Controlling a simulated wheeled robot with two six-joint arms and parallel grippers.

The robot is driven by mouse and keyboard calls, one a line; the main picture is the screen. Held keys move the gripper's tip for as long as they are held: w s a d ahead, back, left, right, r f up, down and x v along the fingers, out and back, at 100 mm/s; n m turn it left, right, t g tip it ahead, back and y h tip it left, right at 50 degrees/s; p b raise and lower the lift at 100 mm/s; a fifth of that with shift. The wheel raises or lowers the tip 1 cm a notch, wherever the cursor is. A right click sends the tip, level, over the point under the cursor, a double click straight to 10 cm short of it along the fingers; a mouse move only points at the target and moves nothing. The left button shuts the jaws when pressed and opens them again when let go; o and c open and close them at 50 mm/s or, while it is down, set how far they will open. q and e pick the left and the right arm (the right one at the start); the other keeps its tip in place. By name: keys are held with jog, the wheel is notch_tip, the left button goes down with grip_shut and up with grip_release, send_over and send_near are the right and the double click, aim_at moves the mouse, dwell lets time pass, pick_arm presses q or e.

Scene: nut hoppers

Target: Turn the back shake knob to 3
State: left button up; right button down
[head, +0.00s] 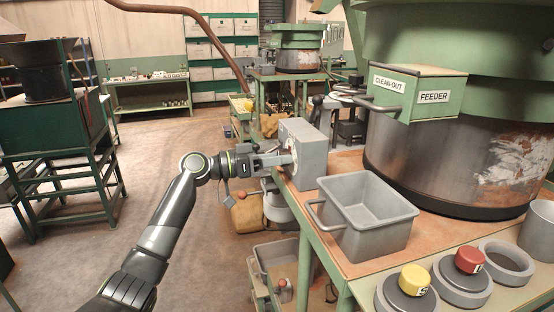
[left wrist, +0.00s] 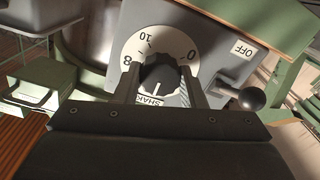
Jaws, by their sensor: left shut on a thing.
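A grey control box (head: 310,152) stands on the left edge of the bench. In the left wrist view its face (left wrist: 213,22) carries a black ridged shake knob (left wrist: 162,78) on a white round dial (left wrist: 142,45). The numbers 10, 8 and 0 are readable on the dial; the lower part and the 3 are hidden. A white mark on the knob points down the picture towards the partly covered SHAKE lettering. My left gripper (head: 289,160) is at the box face, its fingers on either side of the knob, shut on it. My right gripper is not in view.
A ball-ended lever (left wrist: 252,97) sits beside the dial, near an OFF label (left wrist: 243,48). A grey bin (head: 372,252) stands just in front of the box.

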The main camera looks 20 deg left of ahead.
pick_arm(q)
jog(key=shift+n+p, duration=0.3)
jog(key=shift+n, duration=4.8)
jog(key=o, duration=1)
